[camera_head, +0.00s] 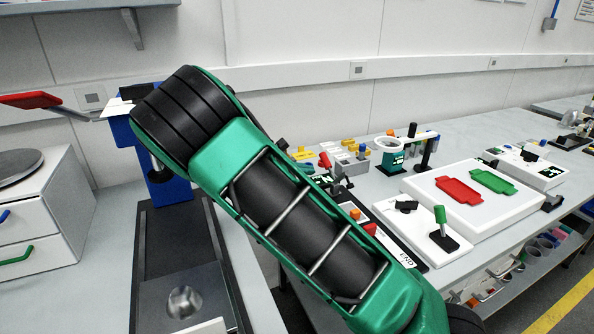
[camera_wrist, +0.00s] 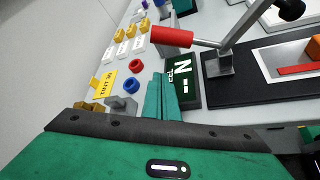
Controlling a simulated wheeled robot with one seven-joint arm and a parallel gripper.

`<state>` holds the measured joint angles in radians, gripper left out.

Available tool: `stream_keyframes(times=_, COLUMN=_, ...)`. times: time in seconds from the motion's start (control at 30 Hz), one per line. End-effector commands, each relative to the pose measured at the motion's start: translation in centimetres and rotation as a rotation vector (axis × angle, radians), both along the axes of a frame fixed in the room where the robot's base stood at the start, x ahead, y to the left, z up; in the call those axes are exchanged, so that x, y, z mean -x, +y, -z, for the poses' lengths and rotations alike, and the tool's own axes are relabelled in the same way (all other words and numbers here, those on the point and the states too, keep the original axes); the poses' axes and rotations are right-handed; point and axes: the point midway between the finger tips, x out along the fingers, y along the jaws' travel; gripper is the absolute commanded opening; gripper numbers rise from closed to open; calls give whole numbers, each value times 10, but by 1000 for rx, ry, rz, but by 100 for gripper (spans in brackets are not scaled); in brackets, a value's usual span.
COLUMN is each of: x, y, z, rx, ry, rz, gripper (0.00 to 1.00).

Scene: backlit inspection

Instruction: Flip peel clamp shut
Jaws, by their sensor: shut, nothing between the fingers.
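A clamp lever with a red handle (camera_wrist: 172,37) shows in the wrist view. Its metal rod runs to a bracket (camera_wrist: 221,66) on a black base plate (camera_wrist: 250,88). The red handle also shows in the head view (camera_head: 325,160), beyond my arm. I cannot tell whether the clamp is open or closed. My gripper (camera_wrist: 161,92) has its green fingers together and empty. They are below the red handle in the picture, beside a dark display marked N (camera_wrist: 184,78), apart from the handle. In the head view my arm hides the gripper and part of the base.
Red and blue rings (camera_wrist: 132,86), a yellow label (camera_wrist: 104,84) and small yellow blocks (camera_wrist: 118,33) lie left of my fingers. In the head view, a white fixture (camera_head: 520,208) holding red and green trays and a green-knobbed lever (camera_head: 440,215) stand right of my arm.

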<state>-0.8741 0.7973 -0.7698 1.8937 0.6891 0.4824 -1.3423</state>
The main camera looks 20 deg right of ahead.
Motion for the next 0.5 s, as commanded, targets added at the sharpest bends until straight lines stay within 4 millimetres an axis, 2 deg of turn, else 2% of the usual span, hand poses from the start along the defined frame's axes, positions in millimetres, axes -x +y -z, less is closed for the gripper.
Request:
stream_keyframes(times=0.03, x=-2, y=-10, z=4, rx=2, ry=1, rz=3, gripper=0)
stream_keyframes(times=0.1, x=-2, y=-17, z=5, rx=0, ry=0, rz=2, gripper=0)
stream_keyframes(times=0.3, x=11, y=-20, z=-18, rx=0, ry=-1, rz=0, gripper=0)
stream_keyframes(times=0.5, x=16, y=-22, z=-27, rx=0, ry=0, rz=0, gripper=0)
